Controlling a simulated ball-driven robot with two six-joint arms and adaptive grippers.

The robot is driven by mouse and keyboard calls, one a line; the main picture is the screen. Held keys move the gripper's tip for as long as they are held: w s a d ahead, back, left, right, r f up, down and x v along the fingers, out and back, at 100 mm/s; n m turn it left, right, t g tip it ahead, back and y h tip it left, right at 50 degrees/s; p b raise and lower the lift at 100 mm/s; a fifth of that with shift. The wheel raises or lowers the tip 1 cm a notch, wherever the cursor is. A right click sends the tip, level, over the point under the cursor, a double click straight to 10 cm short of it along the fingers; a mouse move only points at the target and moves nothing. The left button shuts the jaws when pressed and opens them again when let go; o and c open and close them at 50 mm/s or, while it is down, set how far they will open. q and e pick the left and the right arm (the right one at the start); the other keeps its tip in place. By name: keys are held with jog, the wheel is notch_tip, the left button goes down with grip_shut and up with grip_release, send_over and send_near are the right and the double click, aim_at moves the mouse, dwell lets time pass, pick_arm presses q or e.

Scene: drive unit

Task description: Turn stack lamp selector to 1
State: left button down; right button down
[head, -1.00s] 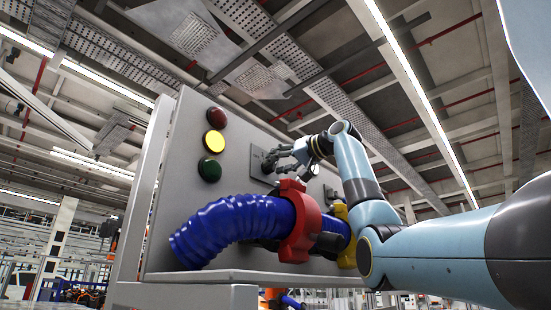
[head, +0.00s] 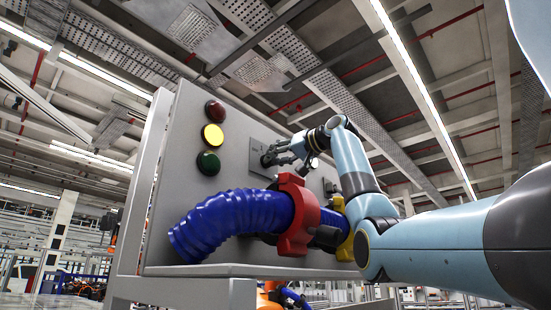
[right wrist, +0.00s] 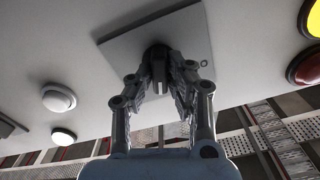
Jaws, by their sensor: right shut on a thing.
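The selector's grey square plate (head: 256,148) is on the upright panel, right of the lamp stack. In the right wrist view the plate (right wrist: 128,45) surrounds a dark knob (right wrist: 157,54). My right gripper (head: 269,157) is shut on this selector knob; its fingertips (right wrist: 158,73) lie on both sides of it. A small ring-like mark is on the plate beside the knob. The knob's pointer direction cannot be made out. The stack has a dark red lamp (head: 215,110), a lit yellow lamp (head: 213,136) and a dark green lamp (head: 208,163). My left gripper is not in view.
A blue corrugated hose (head: 225,220) with a red clamp (head: 298,215) and a yellow clamp (head: 345,250) runs below the selector, close under my right gripper. White round buttons (right wrist: 58,98) are on the panel. A ledge (head: 225,270) juts out at the bottom.

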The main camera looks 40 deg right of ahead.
jog(key=shift+n, duration=3.8)
jog(key=c, duration=1.3)
grip_release()
